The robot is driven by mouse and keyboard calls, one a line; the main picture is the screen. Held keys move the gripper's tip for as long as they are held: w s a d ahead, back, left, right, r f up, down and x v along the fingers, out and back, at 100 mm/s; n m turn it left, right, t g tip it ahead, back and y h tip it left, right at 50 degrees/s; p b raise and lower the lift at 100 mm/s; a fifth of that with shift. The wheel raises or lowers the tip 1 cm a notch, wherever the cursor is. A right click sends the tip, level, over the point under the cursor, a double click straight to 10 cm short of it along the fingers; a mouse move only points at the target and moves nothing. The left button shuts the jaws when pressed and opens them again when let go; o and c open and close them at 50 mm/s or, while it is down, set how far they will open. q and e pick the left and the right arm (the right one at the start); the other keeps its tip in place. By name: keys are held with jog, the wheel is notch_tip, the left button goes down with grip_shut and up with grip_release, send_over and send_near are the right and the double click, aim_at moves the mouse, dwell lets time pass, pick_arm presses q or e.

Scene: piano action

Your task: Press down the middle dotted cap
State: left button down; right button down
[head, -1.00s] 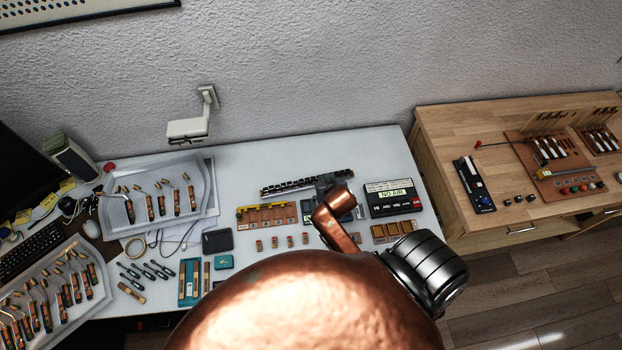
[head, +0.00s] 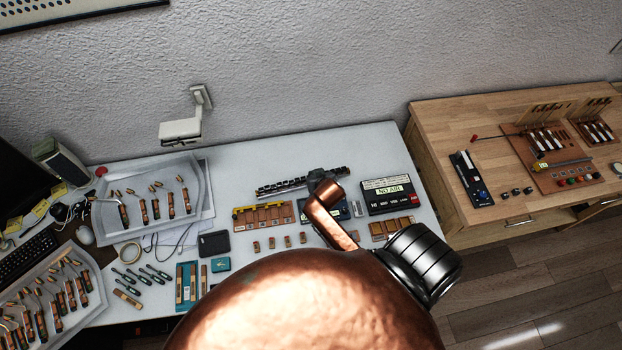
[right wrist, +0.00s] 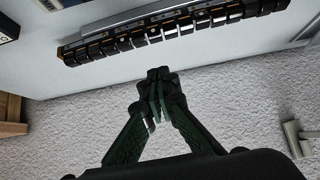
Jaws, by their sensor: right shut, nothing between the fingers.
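Three small dark caps stand in a row on the wooden bench at the right in the head view, and the middle cap (head: 516,191) sits between the other two. Dots on them are too small to make out. My right gripper (head: 317,176) is mostly hidden behind my copper arm link in the head view, over the back of the white table, far left of the caps. In the right wrist view my right gripper (right wrist: 158,76) is shut and empty, just beside a long strip of dark blocks (right wrist: 165,36). The caps are outside that view. My left gripper is not in view.
A black box reading NO AIR (head: 388,194) stands on the white table (head: 350,146) near my right arm. A black panel (head: 471,178) lies left of the caps. A wooden board with coloured buttons (head: 560,165) lies right of them. A textured wall rises behind.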

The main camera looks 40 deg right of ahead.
jog(key=shift+w+d+f, duration=0.15)
jog(key=shift+w+f, duration=0.25)
jog(key=shift+f, duration=0.7)
jog(key=shift+w+d+f, duration=0.15)
jog(key=shift+w+f, duration=0.2)
jog(key=shift+f, duration=0.7)
jog(key=shift+w+d+f, duration=0.15)
jog(key=shift+w+f, duration=0.25)
jog(key=shift+f, duration=0.7)
